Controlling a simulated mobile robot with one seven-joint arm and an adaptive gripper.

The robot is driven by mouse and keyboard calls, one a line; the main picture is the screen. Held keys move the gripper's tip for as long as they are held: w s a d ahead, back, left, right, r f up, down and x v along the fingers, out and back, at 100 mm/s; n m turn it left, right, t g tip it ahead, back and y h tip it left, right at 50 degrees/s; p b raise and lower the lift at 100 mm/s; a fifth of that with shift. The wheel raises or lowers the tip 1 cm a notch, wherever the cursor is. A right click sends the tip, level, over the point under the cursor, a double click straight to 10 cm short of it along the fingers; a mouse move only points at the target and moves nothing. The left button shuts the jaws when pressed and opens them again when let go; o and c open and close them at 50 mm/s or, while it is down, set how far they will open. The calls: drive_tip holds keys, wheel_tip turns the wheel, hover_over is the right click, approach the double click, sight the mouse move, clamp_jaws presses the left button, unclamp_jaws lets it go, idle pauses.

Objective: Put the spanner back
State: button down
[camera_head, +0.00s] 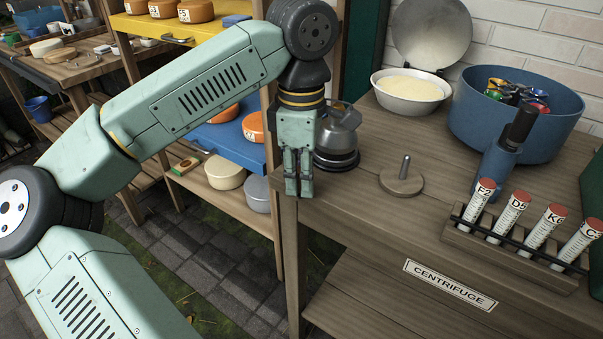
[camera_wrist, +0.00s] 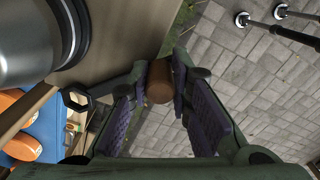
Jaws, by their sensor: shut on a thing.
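My gripper (camera_head: 299,188) points down at the left front corner of the wooden bench (camera_head: 350,215). In the wrist view its purple-padded fingers (camera_wrist: 160,78) close on a brown, rounded piece, which looks like the handle of the spanner (camera_wrist: 159,82). A black six-sided ring (camera_wrist: 75,98) shows left of the fingers; its join to the brown piece is hidden by the left finger. In the head view the held thing is hidden behind the fingers. A round wooden base with an upright metal peg (camera_head: 402,181) stands on the bench, right of my gripper.
A metal can (camera_head: 338,135) stands close behind my gripper. A blue tub (camera_head: 480,125), a white bowl (camera_head: 411,105) and a rack of labelled tubes (camera_head: 510,250) occupy the bench. Shelves with cheeses (camera_head: 224,172) stand to the left.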

drive_tip(key=c, duration=1.5)
unclamp_jaws()
drive_tip(key=shift+f, duration=0.1)
drive_tip(key=shift+o, duration=0.2)
wheel_tip(320, 180, up, 12)
drive_tip(key=shift+r+p, duration=0.2)
drive_tip(key=shift+p, duration=0.25)
